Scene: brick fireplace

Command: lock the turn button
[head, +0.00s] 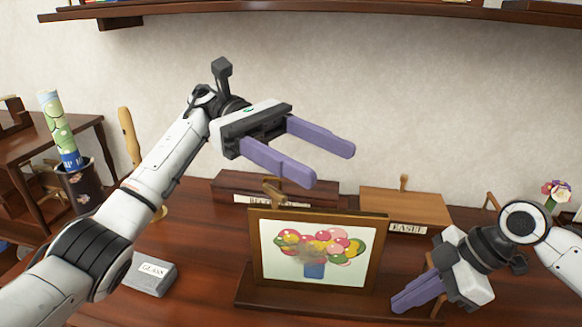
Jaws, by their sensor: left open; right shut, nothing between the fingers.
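A framed picture (315,255) of colorful balls over a blue pot stands upright on a dark wooden base (300,305). A small tan wooden piece (272,192) sticks up at the top left of its frame; it may be the turn button, but I cannot tell its setting. My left gripper (325,166) is open and empty, above the picture and apart from it. My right gripper (398,304) is shut with nothing in it, low beside the picture's right side. It partly covers a thin wooden piece (436,285) there.
Behind the picture are a dark box (320,188) and a tan box labelled EASEL (405,208). A grey block labelled GLASS (150,277) lies at left. A dark pot (78,188) holds a patterned roll. Flowers (556,193) stand at right. A shelf (300,12) runs overhead.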

